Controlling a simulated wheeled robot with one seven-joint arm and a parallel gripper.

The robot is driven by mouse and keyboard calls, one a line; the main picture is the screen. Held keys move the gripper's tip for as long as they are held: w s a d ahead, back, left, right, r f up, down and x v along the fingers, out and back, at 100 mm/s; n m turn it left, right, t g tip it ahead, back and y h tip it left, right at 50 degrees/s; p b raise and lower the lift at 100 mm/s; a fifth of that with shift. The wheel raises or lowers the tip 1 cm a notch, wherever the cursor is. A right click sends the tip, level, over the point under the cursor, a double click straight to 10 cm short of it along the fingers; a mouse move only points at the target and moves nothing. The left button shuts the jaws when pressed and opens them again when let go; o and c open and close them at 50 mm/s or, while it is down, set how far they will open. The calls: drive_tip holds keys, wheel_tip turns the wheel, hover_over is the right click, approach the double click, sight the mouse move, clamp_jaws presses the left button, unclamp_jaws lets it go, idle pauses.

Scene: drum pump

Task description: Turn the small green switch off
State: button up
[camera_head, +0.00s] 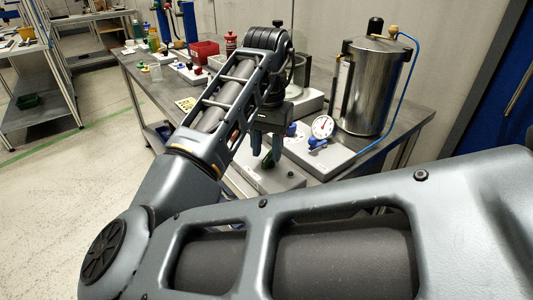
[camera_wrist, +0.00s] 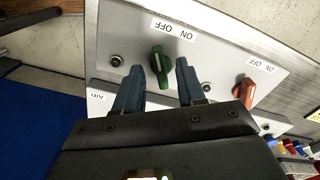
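The small green switch (camera_wrist: 158,72) is a rotary knob on a light grey panel (camera_wrist: 215,60) in the wrist view. An upside-down ON/OFF label (camera_wrist: 174,28) is beside it, with OFF on the left and ON on the right. The knob's handle stands nearly upright in the picture, and I cannot tell which setting it marks. My gripper (camera_wrist: 159,67) is open, with one blue finger on each side of the knob and gaps between. In the head view, my gripper (camera_head: 265,155) hangs over the grey box (camera_head: 262,180), and the arm hides part of it.
A red switch (camera_wrist: 244,92) with its own label sits to the right on the panel. In the head view, a dial gauge (camera_head: 322,127) and a steel tank (camera_head: 372,85) with a blue hose (camera_head: 403,101) stand right of my gripper. A red bin (camera_head: 203,50) stands farther back.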

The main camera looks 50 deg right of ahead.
drive_tip(key=shift+f, duration=0.75)
drive_tip(key=shift+c, duration=0.4)
clamp_jaws()
